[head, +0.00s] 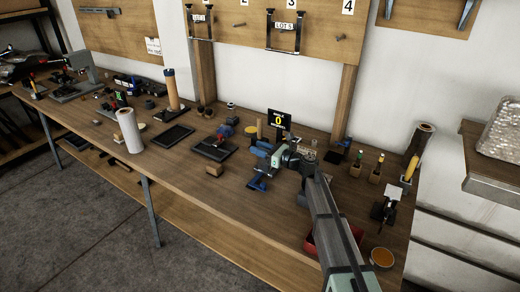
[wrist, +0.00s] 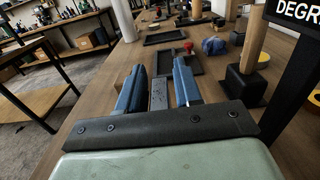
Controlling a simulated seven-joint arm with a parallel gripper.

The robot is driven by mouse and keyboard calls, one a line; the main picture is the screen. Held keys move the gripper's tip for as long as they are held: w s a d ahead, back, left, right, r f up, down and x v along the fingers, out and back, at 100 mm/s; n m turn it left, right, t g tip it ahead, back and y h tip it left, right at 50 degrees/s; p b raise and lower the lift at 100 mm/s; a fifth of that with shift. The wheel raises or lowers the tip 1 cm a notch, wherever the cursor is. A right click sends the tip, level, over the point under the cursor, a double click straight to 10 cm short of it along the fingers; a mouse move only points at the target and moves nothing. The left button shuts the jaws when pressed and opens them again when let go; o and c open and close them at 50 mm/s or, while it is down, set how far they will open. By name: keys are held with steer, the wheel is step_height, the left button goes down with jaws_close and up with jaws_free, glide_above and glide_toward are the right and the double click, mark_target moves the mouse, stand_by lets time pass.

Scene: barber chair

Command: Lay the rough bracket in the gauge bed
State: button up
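My gripper (head: 261,167) is low over the middle of the bench, its blue fingers apart. In the wrist view, my gripper (wrist: 160,85) is open, with a narrow grey piece (wrist: 158,95) between the fingers; I cannot tell whether it is the rough bracket, and no finger clearly touches it. A flat black tray-like fixture with a red knob (head: 213,149) lies left of my gripper, and the fixture also shows ahead in the wrist view (wrist: 191,85). I cannot tell for sure whether it is the gauge bed.
A white roll (head: 129,131), a black tray (head: 174,136) and a small brown block (head: 214,170) are to the left. The front bench strip is mostly clear.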

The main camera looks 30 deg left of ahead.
steer(key=shift+o, duration=1.4)
steer(key=d, duration=1.3)
steer(key=shift+d, duration=0.4)
